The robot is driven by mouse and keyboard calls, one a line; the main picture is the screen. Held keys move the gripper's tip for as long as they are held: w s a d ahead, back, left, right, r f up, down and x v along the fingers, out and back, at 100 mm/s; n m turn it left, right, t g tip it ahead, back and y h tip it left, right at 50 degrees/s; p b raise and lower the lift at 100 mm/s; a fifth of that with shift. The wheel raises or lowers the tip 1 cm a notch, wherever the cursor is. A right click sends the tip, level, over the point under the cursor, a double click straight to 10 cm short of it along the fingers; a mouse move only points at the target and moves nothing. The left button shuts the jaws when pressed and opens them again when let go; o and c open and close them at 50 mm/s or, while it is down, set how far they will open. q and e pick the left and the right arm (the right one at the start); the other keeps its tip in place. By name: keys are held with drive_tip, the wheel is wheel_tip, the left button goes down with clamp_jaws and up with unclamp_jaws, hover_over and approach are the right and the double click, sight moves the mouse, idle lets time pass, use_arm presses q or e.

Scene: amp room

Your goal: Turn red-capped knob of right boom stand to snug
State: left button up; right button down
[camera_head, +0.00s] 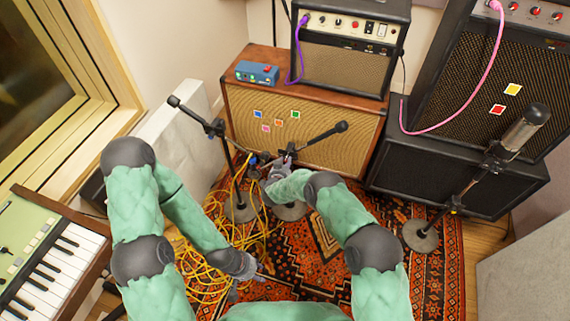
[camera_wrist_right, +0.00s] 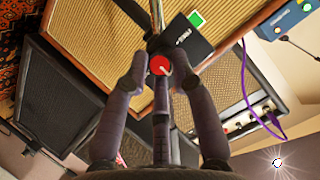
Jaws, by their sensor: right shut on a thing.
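The red-capped knob (camera_wrist_right: 159,65) shows in the right wrist view, between the fingers of my right gripper (camera_wrist_right: 158,82). The gripper is shut on it, with one finger on each side. In the head view my right gripper (camera_head: 272,165) is at the joint of a boom stand. The boom (camera_head: 316,136) of this stand reaches up to the right, and its round base (camera_head: 290,211) is on the rug. The knob is hidden there by the gripper. My left gripper (camera_head: 238,284) is low over the rug, apart from the stand; its finger opening is unclear.
Another boom stand (camera_head: 214,128) stands just left. Yellow cable (camera_head: 215,245) lies coiled around the bases. A brown amp (camera_head: 240,105) is close behind. A microphone stand (camera_head: 420,236) is at right, a keyboard (camera_head: 50,260) at left.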

drive_tip(key=shift+s+a+f, duration=0.1)
drive_tip(key=shift+a+f, duration=0.05)
drive_tip(key=c, duration=1.1)
unclamp_jaws()
drive_tip(key=shift+o, duration=0.2)
drive_tip(key=v, duration=1.2)
drive_tip(key=s+d+f+n+g+y+p, duration=0.2)
drive_tip(key=s+d+f+g+y+p, duration=0.2)
drive_tip(key=s+d+g, duration=0.5)
drive_tip(key=s+d+r+n+g+y+p, duration=0.1)
drive_tip(key=s+r+g, duration=0.1)
drive_tip(key=s, duration=1)
drive_tip(key=s+d+r+g+y+p, duration=0.1)
drive_tip(key=s+d+r+y+p, duration=0.1)
drive_tip(key=s, duration=1)
drive_tip(key=shift+s+d+r+n+g, duration=0.2)
drive_tip(key=shift+d+r+n+g, duration=0.1)
drive_tip(key=shift+n+g, duration=0.1)
